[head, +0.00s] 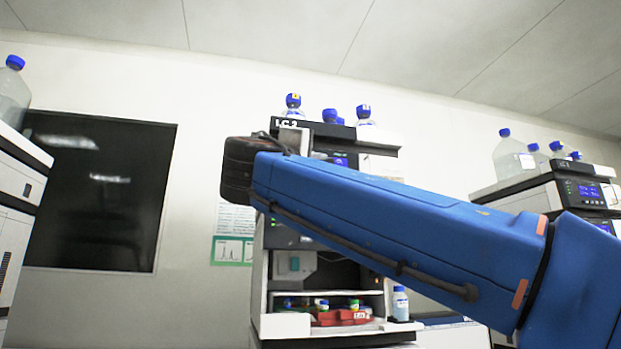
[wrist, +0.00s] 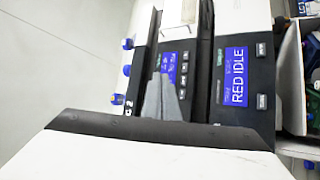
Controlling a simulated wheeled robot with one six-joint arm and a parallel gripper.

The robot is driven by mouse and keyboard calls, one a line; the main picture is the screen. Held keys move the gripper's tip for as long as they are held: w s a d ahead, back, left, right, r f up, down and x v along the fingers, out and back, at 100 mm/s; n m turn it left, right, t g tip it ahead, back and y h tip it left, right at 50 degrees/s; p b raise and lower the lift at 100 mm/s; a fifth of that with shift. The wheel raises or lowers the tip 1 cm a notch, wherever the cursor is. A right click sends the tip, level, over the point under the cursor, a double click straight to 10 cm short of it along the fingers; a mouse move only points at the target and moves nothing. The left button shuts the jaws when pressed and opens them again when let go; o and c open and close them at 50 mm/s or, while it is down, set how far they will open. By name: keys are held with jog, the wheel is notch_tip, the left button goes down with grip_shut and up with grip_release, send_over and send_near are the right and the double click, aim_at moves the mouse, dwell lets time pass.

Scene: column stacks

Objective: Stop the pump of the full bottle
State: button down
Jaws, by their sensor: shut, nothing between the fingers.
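The middle column stack, labelled LC 2 (head: 285,123), is largely covered by my blue arm in the head view. Blue-capped bottles (head: 363,114) stand on its top; their liquid levels cannot be made out. In the wrist view, turned sideways, a dark module shows a blue screen reading RED IDLE (wrist: 235,75) with buttons (wrist: 261,50) beside it. The neighbouring module has a smaller blue screen (wrist: 169,62) and a row of small buttons (wrist: 184,68). My gripper (wrist: 163,80) is shut and empty, in front of this smaller screen and covering its lower part. Contact cannot be told.
Another stack with blue-capped bottles (head: 510,155) stands at the right, and one at the left carries a bottle (head: 13,92). A small bottle (head: 400,303) stands by a red tray (head: 340,317) low in the middle stack. A dark window panel (head: 98,190) is on the wall.

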jog(key=w+a, duration=0.2)
jog(key=w, duration=0.6)
jog(key=shift+w+a, duration=0.15)
jog(key=shift+w, duration=0.1)
jog(key=shift+w+a, duration=0.1)
jog(key=shift+w, duration=0.1)
dwell(2.2)
jog(key=shift+w, duration=0.25)
jog(key=shift+w+a, duration=0.15)
jog(key=shift+w, duration=0.2)
dwell(0.9)
jog(key=shift+s, duration=0.1)
jog(key=shift+s+d, duration=0.2)
jog(key=shift+s, duration=0.5)
jog(key=shift+s+d, duration=0.25)
jog(key=shift+s, duration=0.55)
jog(key=shift+s+d, duration=0.2)
jog(key=shift+s, duration=0.6)
jog(key=shift+s+d, duration=0.25)
jog(key=shift+s, duration=0.55)
